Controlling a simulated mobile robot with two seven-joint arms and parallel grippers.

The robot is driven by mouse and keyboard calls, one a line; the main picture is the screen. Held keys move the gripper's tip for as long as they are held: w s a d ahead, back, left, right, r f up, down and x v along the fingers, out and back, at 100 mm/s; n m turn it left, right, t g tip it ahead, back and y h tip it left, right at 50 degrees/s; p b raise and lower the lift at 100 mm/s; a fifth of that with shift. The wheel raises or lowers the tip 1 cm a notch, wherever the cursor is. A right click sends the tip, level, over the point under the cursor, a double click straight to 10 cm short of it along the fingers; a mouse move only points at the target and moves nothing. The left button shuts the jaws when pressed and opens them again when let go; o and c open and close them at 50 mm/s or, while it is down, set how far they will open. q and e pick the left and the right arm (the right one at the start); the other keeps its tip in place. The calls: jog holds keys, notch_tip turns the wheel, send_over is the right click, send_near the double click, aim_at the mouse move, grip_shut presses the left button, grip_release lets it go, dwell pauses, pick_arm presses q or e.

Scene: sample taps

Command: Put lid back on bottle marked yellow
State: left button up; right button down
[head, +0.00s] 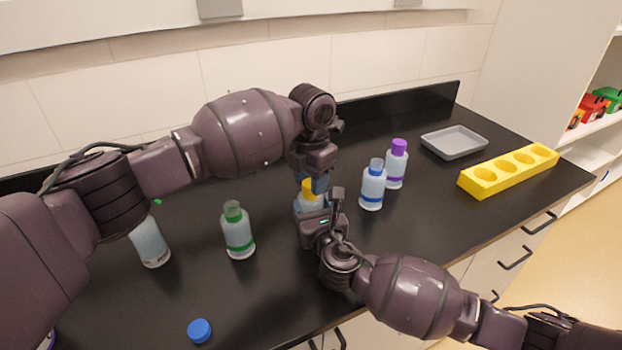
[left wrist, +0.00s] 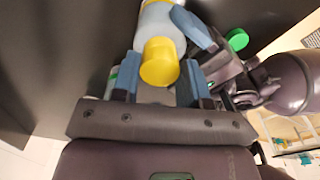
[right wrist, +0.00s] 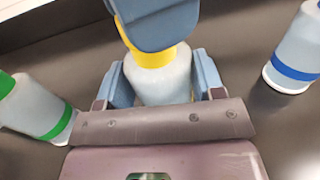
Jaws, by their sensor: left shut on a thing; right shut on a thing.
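The bottle marked yellow (head: 307,206) stands in the middle of the counter, mostly hidden by my grippers. My right gripper (right wrist: 160,85) is shut around its body. My left gripper (left wrist: 158,80) is above it, shut on the yellow lid (left wrist: 159,64). The lid also shows in the head view (head: 309,188). It is at the bottle's top; I cannot tell whether it is seated on the neck. In the right wrist view, yellow (right wrist: 152,57) shows at the bottle's top, partly covered by a left finger.
A green-banded bottle (head: 238,232) stands left, and another bottle (head: 150,243) is partly behind my left arm. Blue-banded (head: 372,187) and purple-capped (head: 396,166) bottles stand right. A blue lid (head: 199,331) lies near the front. A grey tray (head: 455,143) and yellow rack (head: 478,184) are far right.

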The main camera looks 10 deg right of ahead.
pick_arm(q)
jog(key=o, duration=0.9)
jog(key=shift+r, duration=2.25)
jog(key=shift+c, duration=0.5)
